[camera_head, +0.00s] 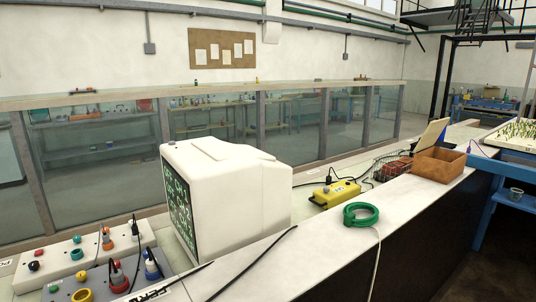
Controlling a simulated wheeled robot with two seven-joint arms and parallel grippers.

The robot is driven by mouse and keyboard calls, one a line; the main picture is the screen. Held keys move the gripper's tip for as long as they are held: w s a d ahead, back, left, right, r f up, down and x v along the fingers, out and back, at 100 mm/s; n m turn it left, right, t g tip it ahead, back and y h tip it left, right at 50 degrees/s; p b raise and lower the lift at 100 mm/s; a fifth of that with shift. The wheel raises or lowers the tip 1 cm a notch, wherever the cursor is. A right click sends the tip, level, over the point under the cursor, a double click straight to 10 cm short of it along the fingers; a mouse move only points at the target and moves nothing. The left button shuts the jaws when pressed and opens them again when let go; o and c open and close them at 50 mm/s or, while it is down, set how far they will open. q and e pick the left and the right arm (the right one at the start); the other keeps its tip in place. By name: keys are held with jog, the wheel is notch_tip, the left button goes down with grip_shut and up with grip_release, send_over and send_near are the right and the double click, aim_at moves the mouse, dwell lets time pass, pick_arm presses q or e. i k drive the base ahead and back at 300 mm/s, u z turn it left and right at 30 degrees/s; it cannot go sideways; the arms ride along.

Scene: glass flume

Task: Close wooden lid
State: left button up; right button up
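A brown wooden-looking box (440,168) stands on the white counter at the right. Its top appears open, and its inside looks empty from here. A tilted pale tan panel (431,136) with a dark edge stands just behind the box. I cannot tell whether this panel is a lid joined to the box or a separate thing. No other lid is clear in view. Neither of my grippers is in view.
A white monitor (235,195) stands on the counter (315,245) at centre left. A green ring (360,213) with a pale cable, a yellow control box (335,193) and a wire basket (391,167) lie between it and the box. Control panels with knobs (82,255) are at lower left.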

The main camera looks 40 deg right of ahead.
aim_at(434, 128)
jog(key=z, duration=3.15)
jog(key=i, duration=2)
jog(key=u, duration=0.25)
jog(key=i, duration=1.2)
jog(key=u, duration=0.6)
